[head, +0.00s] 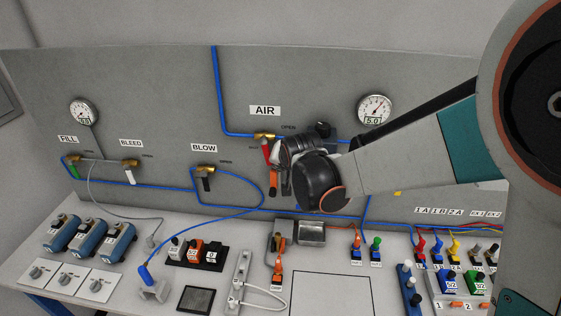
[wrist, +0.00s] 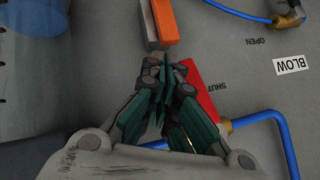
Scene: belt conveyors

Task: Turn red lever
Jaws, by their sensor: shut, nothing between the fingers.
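The red lever (head: 266,151) hangs down from a brass valve (head: 264,136) on the grey panel, under the AIR label. In the wrist view the red lever (wrist: 204,95) slants beside my gripper's fingers, which hide part of it. A SHUT marking is next to it. My gripper (head: 279,184) is shut and empty, with one orange and one grey fingertip together. The fingertips also show in the wrist view (wrist: 159,22), past the lever's free end. The lever lies outside the fingers; whether they touch it I cannot tell.
A black-handled BLOW valve (head: 206,172) is to the left, and a pressure gauge (head: 374,109) is to the right. Blue tubing (head: 217,90) runs along the panel. Below, the bench holds a metal box (head: 312,232), switches and coloured connectors.

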